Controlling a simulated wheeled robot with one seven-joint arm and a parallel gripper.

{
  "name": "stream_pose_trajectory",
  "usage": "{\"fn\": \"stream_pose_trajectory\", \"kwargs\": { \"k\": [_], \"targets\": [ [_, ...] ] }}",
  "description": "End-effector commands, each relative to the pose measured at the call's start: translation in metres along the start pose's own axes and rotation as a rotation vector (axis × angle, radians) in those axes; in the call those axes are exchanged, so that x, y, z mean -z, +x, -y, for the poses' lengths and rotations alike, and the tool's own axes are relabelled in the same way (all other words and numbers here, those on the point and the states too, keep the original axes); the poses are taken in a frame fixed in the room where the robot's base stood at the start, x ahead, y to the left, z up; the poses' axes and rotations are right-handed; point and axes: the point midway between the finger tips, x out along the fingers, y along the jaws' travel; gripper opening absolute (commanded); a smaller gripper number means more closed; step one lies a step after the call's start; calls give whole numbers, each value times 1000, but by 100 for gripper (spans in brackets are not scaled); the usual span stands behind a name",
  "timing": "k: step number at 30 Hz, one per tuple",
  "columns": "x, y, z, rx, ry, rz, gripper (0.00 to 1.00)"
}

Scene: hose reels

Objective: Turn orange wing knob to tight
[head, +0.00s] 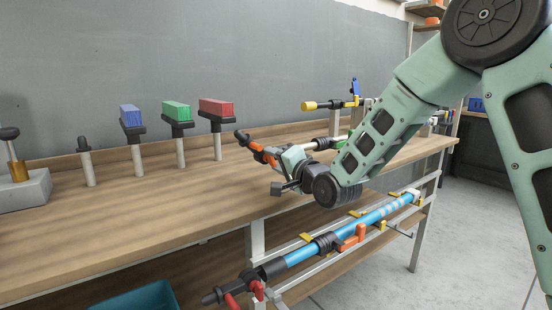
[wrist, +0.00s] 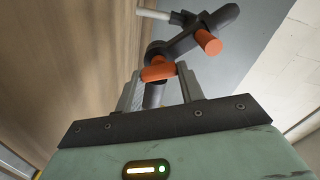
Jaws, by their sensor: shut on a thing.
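An orange wing knob (wrist: 160,72) sits on a dark fitting (wrist: 182,40) in the wrist view, between my two finger tips. A second orange piece (wrist: 208,42) sticks out of the same fitting, beyond the fingers. My gripper (wrist: 160,88) is shut on the orange wing knob. My wrist and fingers hide part of the fitting in the head view.
Blue, green and red blocks (head: 176,111) stand on posts along the wooden bench (head: 60,225). A yellow-ended fitting (head: 322,104) lies behind my gripper. A blue hose assembly (head: 300,255) with orange and red parts hangs below the bench edge. Floor at right is clear.

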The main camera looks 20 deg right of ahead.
Motion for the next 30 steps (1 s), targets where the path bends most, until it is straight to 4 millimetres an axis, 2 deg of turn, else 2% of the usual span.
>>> {"fn": "stream_pose_trajectory", "kwargs": {
  "k": [6, 15, 30],
  "targets": [
    [1, 0, -1, -2, 183, 0, 15],
    [0, 0, -2, -2, 358, 0, 15],
    [-1, 0, -3, -1, 435, 0, 15]
  ]
}}
